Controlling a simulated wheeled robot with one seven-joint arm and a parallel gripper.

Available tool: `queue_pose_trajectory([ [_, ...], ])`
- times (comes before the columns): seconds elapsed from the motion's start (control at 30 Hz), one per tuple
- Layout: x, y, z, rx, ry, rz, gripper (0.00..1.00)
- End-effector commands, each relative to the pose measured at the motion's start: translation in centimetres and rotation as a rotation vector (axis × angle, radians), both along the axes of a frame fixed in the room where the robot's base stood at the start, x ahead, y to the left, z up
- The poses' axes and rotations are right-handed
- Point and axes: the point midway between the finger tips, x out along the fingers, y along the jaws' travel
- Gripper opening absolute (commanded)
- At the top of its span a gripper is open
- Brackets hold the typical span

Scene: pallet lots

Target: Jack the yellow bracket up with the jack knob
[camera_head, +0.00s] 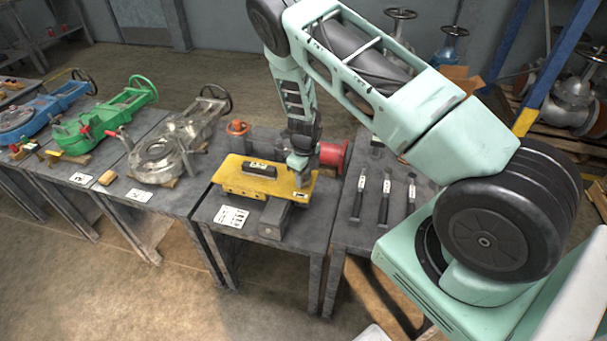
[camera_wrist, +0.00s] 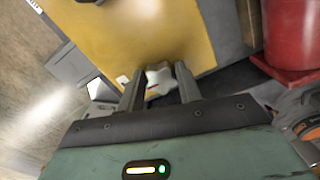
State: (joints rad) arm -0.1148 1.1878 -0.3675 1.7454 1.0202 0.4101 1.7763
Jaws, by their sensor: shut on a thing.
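The yellow bracket (camera_head: 235,180) lies flat on the grey table in front of me; its plate also fills the top of the wrist view (camera_wrist: 150,35). A black bar (camera_head: 260,169) sits on its top. My gripper (camera_head: 300,171) points down at the bracket's right end. In the wrist view, the pale grey, lobed jack knob (camera_wrist: 160,76) sits between the two fingers of my gripper (camera_wrist: 158,86), which is shut on it. The knob is hidden by the gripper in the head view. What lies under the bracket is mostly hidden.
A red flanged part (camera_head: 335,154) stands close behind the gripper. A grey block (camera_head: 275,219) and a white card (camera_head: 231,216) lie before the bracket. An orange handwheel (camera_head: 238,128) is behind it. Several dark-handled tools (camera_head: 385,196) lie on the right table.

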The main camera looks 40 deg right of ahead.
Motion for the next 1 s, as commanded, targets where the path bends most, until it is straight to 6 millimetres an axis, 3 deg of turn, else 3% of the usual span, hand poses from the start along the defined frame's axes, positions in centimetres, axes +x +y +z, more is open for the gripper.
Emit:
queue_pose_trajectory([
  [0.77,-0.39,-0.07,-0.35,0.002,0.01,-0.097,0.12],
  [0.8,-0.38,-0.07,-0.34,0.002,0.01,-0.096,0.46],
  [0.83,-0.37,-0.06,-0.33,0.001,0.009,-0.096,0.54],
  [1.0,-0.2,-0.09,-0.22,0.0,0.006,-0.096,0.56],
])
